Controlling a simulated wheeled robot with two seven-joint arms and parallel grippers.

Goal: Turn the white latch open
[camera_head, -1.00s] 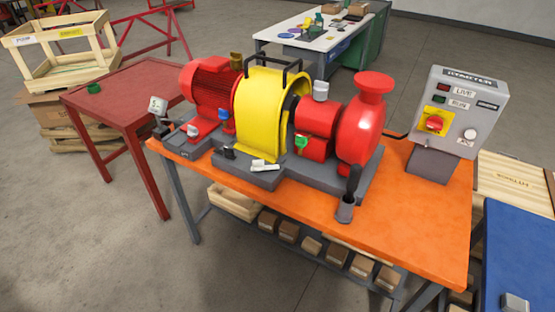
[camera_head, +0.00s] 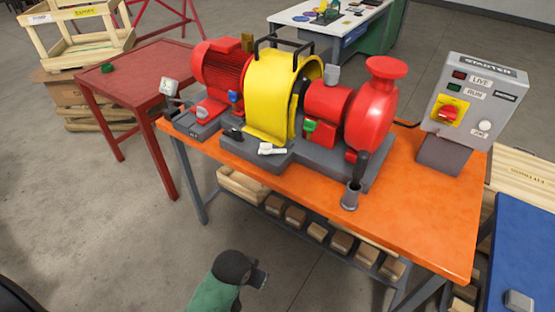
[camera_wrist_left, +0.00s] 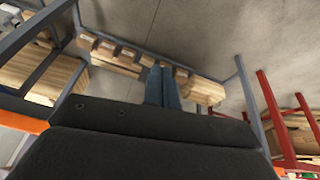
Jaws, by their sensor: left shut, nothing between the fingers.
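The white latch (camera_head: 271,149) lies at the lower front edge of the yellow guard (camera_head: 268,95), on the grey skid base. It looks like a short lever lying roughly sideways. My left gripper (camera_head: 262,279) is low in front of the bench, at the bottom of the head view, well apart from the latch. In the left wrist view its blue-grey fingers (camera_wrist_left: 163,86) are together and empty, with the bench's lower shelf beyond. The latch does not show in that view. My right gripper is out of view.
The pump skid stands on an orange bench (camera_head: 420,215). A red table (camera_head: 130,80) stands left. Floor in front is open.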

